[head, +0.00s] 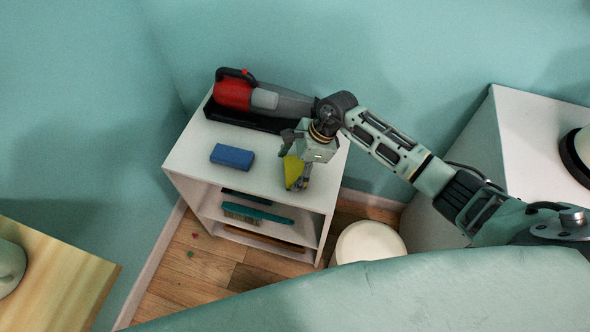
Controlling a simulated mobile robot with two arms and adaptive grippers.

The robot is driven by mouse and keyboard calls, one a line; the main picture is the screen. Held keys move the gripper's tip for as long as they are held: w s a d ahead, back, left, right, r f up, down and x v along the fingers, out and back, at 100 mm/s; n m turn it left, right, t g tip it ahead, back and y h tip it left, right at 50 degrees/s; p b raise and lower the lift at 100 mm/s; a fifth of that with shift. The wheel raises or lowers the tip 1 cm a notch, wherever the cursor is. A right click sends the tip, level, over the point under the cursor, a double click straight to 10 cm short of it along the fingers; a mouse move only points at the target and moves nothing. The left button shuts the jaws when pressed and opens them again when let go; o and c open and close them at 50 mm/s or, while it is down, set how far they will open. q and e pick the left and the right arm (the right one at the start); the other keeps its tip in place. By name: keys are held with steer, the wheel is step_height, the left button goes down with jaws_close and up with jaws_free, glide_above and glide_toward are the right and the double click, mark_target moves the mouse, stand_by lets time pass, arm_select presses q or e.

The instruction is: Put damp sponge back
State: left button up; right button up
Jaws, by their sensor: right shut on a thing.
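My right gripper (294,165) reaches in from the right, over the right part of the top of a white shelf unit (205,150). It is shut on a yellow sponge (292,171). The fingers hide part of the sponge. I cannot tell whether the sponge touches the shelf top. A blue sponge-like block (232,157) lies flat on the shelf top, to the left of the gripper and apart from it. My left gripper is not in view.
A red and grey handheld vacuum (235,93) lies along the back of the shelf top. Brushes (258,213) lie on the shelves below. A round white bin (368,242) stands on the floor at right. A white cabinet (540,140) and wooden table (50,280) flank the area.

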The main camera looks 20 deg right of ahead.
steer(key=shift+f, duration=0.1)
steer(key=o, duration=1.2)
steer(key=shift+r, duration=0.25)
steer(key=v, duration=1.2)
